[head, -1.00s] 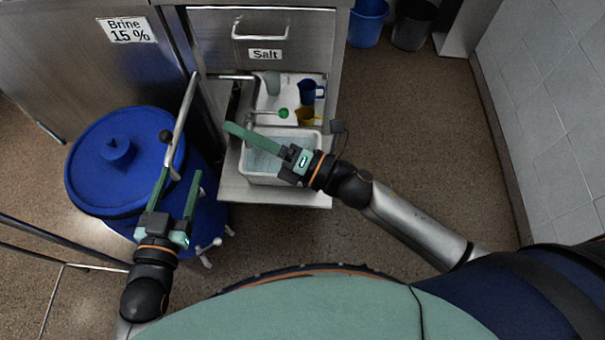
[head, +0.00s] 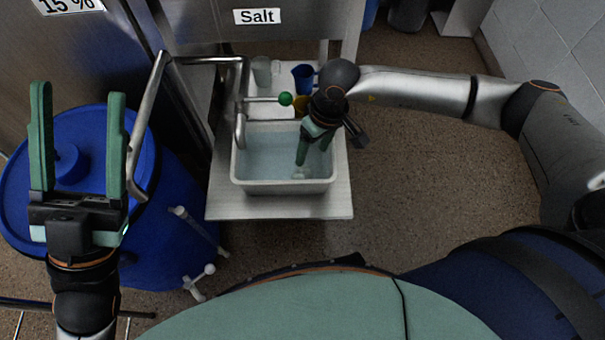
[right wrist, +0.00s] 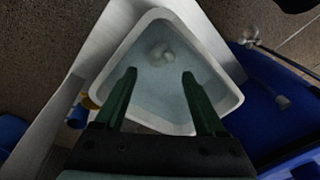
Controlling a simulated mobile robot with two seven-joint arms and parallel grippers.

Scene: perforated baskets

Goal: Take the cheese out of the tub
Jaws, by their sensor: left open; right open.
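The tub (head: 238,180) is a pale rectangular basin of clear bluish water on a metal shelf; it also shows in the right wrist view (right wrist: 225,72). A small whitish lump, perhaps the cheese (right wrist: 160,54), lies in it toward one end. In the head view the lump (head: 298,175) is faint near the tub's front wall. My right gripper (head: 305,158) points down over the tub, fingers spread, with nothing between them in the right wrist view (right wrist: 159,77). I cannot tell whether its tips touch the water. My left gripper (head: 78,95) is open and empty over the blue barrel.
A blue lidded barrel (head: 165,245) stands left of the shelf. A green-knobbed tap lever (head: 285,99), a grey cup (head: 262,72) and a blue mug (head: 303,77) are behind the tub. Floor at right is clear.

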